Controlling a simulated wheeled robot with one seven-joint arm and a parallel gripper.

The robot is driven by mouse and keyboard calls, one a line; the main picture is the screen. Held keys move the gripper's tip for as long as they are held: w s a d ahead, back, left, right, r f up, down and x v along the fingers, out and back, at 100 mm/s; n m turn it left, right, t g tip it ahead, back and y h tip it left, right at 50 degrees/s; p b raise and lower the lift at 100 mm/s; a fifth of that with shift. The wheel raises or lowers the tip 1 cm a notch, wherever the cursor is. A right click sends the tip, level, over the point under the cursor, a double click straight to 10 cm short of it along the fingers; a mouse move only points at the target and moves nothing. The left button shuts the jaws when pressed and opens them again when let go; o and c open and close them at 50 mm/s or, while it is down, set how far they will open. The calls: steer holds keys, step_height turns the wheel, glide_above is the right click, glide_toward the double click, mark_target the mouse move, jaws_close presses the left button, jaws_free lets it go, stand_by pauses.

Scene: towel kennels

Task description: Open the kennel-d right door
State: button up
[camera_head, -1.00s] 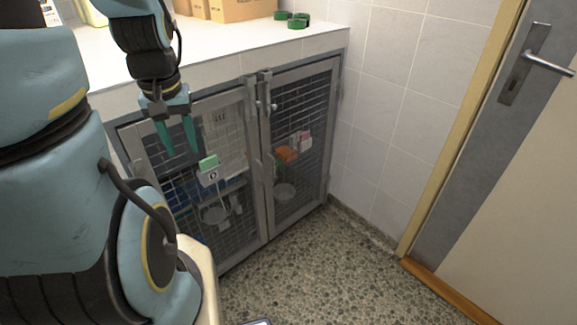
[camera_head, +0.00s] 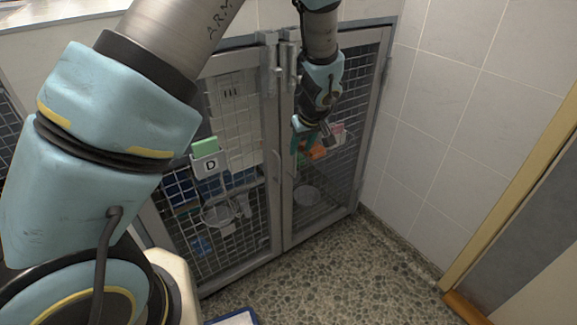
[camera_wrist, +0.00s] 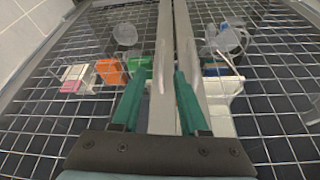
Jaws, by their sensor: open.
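The kennel has two grey-framed mesh doors. The right door (camera_head: 345,150) looks shut, level with the left door (camera_head: 225,215), which carries a "D" tag (camera_head: 210,163). A latch handle (camera_head: 292,65) sits high on the right door's inner edge. My gripper (camera_head: 300,145) is in front of the right door near its inner frame, below that handle. In the wrist view my gripper (camera_wrist: 160,72) is open, its green fingers either side of the two meeting door frames (camera_wrist: 166,30), with nothing visibly held. I cannot tell whether the fingers touch the door.
Orange and pink boxes (camera_wrist: 108,72) and a bowl (camera_head: 307,195) show behind the right door's mesh. A tiled wall (camera_head: 430,120) stands close on the right. The speckled floor (camera_head: 310,275) in front is clear except for a blue-edged item (camera_head: 235,318) at the bottom.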

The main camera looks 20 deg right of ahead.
mark_target(295, 162)
steer(key=x, duration=1)
steer(key=shift+f, duration=0.1)
jaws_close()
stand_by(1.2)
